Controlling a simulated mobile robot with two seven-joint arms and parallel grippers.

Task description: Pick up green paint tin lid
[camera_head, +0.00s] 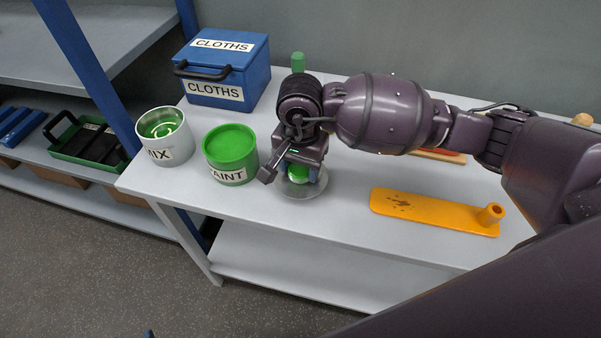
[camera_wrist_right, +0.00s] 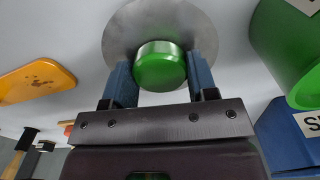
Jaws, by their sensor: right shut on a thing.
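The paint tin lid (camera_head: 308,191) is a round grey metal disc with a green knob (camera_head: 298,173) on top. It lies at the table's front edge, right of the green PAINT tin (camera_head: 231,146). My right gripper (camera_head: 297,172) points down over it, its two blue fingers shut on the knob. In the right wrist view the green knob (camera_wrist_right: 159,66) sits between the fingers, with the grey disc (camera_wrist_right: 122,32) beyond it. I cannot tell whether the disc touches the table.
A white MIX tin (camera_head: 164,147) holding something green stands left of the PAINT tin. A blue CLOTHS box (camera_head: 226,77) is behind. An orange board with a peg (camera_head: 420,209) lies to the right. A blue shelf post (camera_head: 93,75) rises at left.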

